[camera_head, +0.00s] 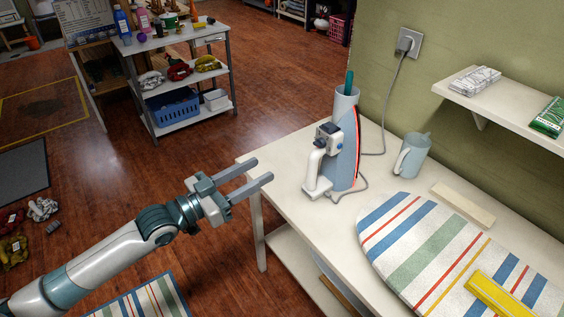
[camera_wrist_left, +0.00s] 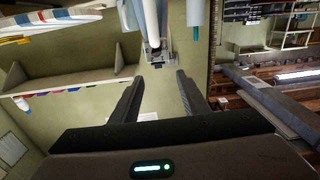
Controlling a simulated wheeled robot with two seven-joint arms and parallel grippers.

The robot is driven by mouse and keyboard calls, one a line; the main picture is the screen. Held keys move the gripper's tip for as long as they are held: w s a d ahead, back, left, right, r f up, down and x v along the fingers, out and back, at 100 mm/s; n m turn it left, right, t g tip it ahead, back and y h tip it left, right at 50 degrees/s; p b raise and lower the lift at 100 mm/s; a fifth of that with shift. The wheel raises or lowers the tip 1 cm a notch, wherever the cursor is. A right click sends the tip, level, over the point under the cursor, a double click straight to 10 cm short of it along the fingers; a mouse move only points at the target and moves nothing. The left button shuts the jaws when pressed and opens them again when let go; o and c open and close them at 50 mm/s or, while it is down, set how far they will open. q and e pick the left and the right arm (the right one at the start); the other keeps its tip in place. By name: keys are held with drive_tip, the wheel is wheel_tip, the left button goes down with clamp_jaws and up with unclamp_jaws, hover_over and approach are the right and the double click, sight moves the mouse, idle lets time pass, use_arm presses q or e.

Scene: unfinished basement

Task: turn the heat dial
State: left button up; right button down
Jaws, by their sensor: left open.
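An upright iron (camera_head: 343,150), pale blue and white with a red edge, stands on the white table. A small dark and blue dial unit (camera_head: 328,132) sits on its left side, above the white handle (camera_head: 314,168). In the left wrist view the iron (camera_wrist_left: 150,18) hangs down from the top, and the dial unit (camera_wrist_left: 157,47) lies beyond the fingertips, between them in the picture. My left gripper (camera_head: 263,170) is open and empty at the table's left edge, left of the iron and apart from it. It also shows in the left wrist view (camera_wrist_left: 161,77). My right gripper is not in view.
A cord runs from the iron to a wall outlet (camera_head: 406,43). A blue mug (camera_head: 414,156) stands right of the iron. A striped ironing board (camera_head: 400,243) covers the table's front right. A wall shelf (camera_head: 508,100) juts out at right. A trolley (camera_head: 185,122) stands behind.

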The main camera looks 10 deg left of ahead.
use_arm(q)
wheel_tip(320, 180, down, 8)
drive_tip(key=d+m+t+h+b, duration=0.1)
drive_tip(key=m+t+h+b, duration=0.1)
drive_tip(key=m, duration=3.2)
drive_tip(key=shift+s+d+m+t, duration=0.25)
drive_tip(key=shift+m+t, duration=0.05)
drive_tip(key=shift+t, duration=0.4)
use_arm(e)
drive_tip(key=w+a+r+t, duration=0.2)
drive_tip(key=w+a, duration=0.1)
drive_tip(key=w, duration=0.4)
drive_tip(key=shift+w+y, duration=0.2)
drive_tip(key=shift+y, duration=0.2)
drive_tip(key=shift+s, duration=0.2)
